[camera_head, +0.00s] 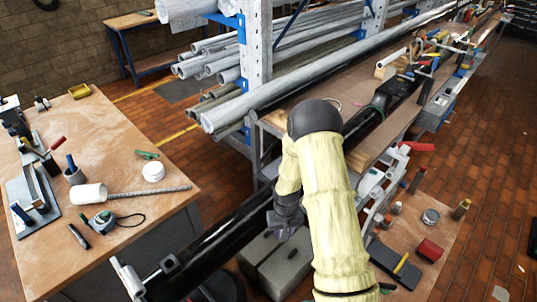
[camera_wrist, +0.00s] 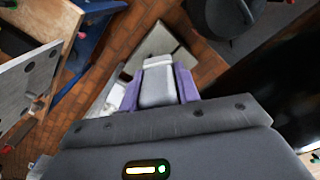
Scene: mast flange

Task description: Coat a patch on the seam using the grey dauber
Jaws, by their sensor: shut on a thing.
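My gripper (camera_head: 288,222) hangs below my yellow-sleeved arm, close beside a long black tube (camera_head: 230,228) that runs diagonally across the picture. In the wrist view its purple fingers (camera_wrist: 158,84) are shut on a light grey piece with a paler end (camera_wrist: 157,82), which appears to be the grey dauber. In the head view the held piece is mostly hidden by the gripper and arm. The tube also shows as a dark shape at the right of the wrist view (camera_wrist: 270,75). I cannot make out the seam in either view.
A wooden bench (camera_head: 120,135) at left holds a white roller (camera_head: 90,194), a white tub (camera_head: 153,172) and several tools. A rack of pipes (camera_head: 255,50) stands behind. A low board (camera_head: 440,215) at right holds cans and tools.

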